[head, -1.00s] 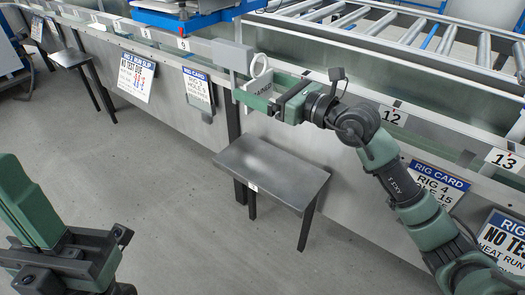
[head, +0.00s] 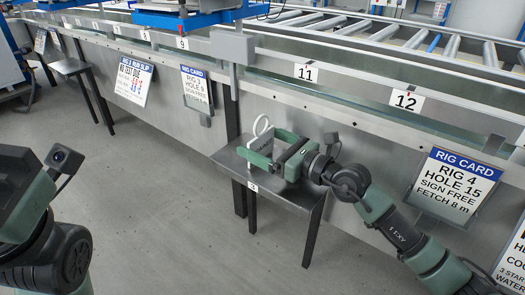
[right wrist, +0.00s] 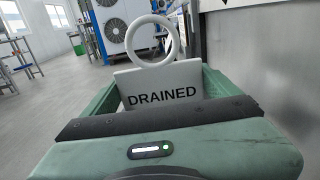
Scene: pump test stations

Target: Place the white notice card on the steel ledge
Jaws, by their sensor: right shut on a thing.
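The white notice card (head: 263,143) has a ring on top; in the right wrist view the card (right wrist: 160,88) reads DRAINED and stands upright between the fingers. My right gripper (head: 268,148) is shut on it. The steel ledge (head: 285,190) is a small grey table-like shelf with dark legs, by the long steel wall. The gripper and card are over its back part, close to its top; I cannot tell whether the card touches it. Part of my left arm (head: 45,235) shows at the left edge; its fingertips cannot be made out.
A RIG 4 card (head: 455,185) hangs right of the ledge, and a RIG 3 card (head: 197,88) hangs left of it. A grey box (head: 232,47) sticks out from the rail above. A second steel ledge (head: 70,67) stands far left. The floor in front is clear.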

